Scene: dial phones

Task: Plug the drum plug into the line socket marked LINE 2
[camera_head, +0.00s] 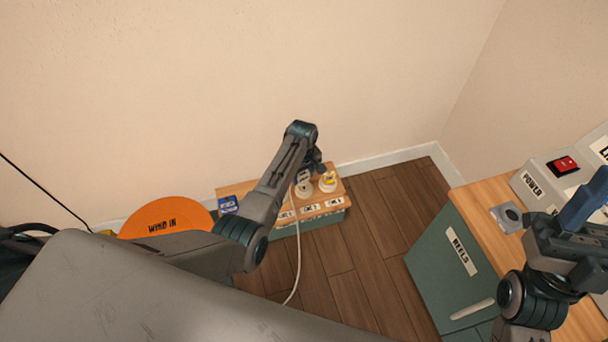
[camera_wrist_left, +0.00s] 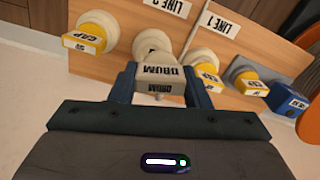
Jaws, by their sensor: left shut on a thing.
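My left gripper (camera_head: 312,168) is over the small wooden-topped socket box at the wall. In the left wrist view, its blue fingers (camera_wrist_left: 160,82) are shut on the pale drum plug (camera_wrist_left: 158,76), lettered DRUM. The plug is right in front of a round cream socket (camera_wrist_left: 152,42), between capped sockets. I cannot tell whether it is seated or just above. The LINE 2 label (camera_wrist_left: 170,5) is at the top edge, behind that socket; the LINE 1 label (camera_wrist_left: 218,23) is to its right. My right gripper (camera_head: 584,210) is over the right cabinet; its jaws are unclear.
Yellow CAP plugs (camera_wrist_left: 86,43) stand on both sides of the drum plug, close to the fingers. A white cord (camera_head: 298,265) trails over the floor. The orange WIND IN disc (camera_head: 165,217) is left of the box.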

